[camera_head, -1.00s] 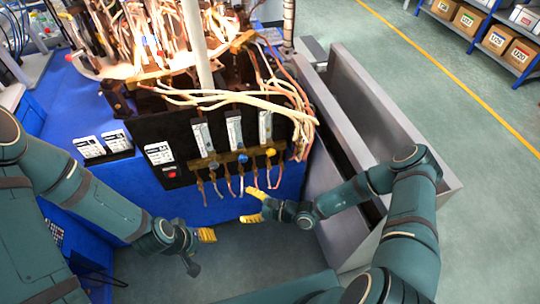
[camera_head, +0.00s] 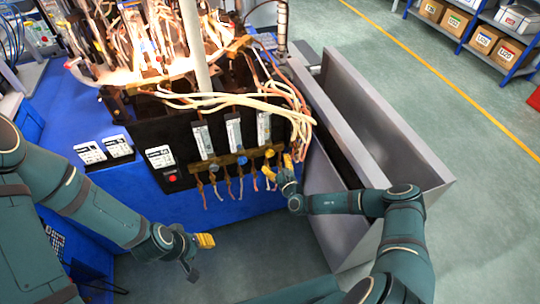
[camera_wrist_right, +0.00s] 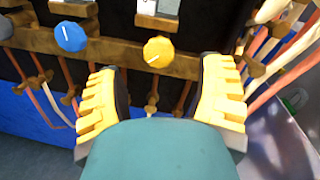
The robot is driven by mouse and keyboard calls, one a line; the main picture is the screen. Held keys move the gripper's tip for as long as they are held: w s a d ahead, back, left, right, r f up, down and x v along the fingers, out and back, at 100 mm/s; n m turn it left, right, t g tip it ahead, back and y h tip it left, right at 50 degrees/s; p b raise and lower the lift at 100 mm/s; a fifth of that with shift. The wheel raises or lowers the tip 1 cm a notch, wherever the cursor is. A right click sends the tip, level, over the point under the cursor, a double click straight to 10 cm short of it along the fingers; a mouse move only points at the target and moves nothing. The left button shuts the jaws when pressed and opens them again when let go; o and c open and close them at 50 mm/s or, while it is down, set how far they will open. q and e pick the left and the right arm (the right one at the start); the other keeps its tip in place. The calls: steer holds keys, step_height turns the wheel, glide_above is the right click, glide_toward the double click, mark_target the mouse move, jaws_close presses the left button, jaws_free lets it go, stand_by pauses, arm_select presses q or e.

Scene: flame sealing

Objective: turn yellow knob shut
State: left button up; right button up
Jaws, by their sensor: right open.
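The yellow knob (camera_wrist_right: 159,51) sits on a brass bar on the machine's front, with a white mark on its face pointing to the lower left in the right wrist view. In the head view the yellow knob (camera_head: 269,153) is small and close to my right gripper (camera_head: 279,169). My right gripper (camera_wrist_right: 162,100) is open, its yellow fingers on either side of and just short of the knob, apart from it. My left gripper (camera_head: 205,241) hangs at the lower left, away from the panel; its fingers are too small to judge.
A blue knob (camera_wrist_right: 71,37) sits left of the yellow one on the brass bar (camera_wrist_right: 112,51). Copper tubes and pale hoses (camera_head: 235,100) crowd the panel's right side. A grey open bin (camera_head: 385,125) stands right of the machine. Flames burn above.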

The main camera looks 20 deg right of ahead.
mark_target(271, 155)
steer(key=shift+w+a+b, duration=0.2)
steer(key=shift+w+b, duration=0.05)
steer(key=shift+w, duration=1.1)
steer(key=shift+w+a+b, duration=0.2)
steer(key=shift+w, duration=1.1)
jaws_close()
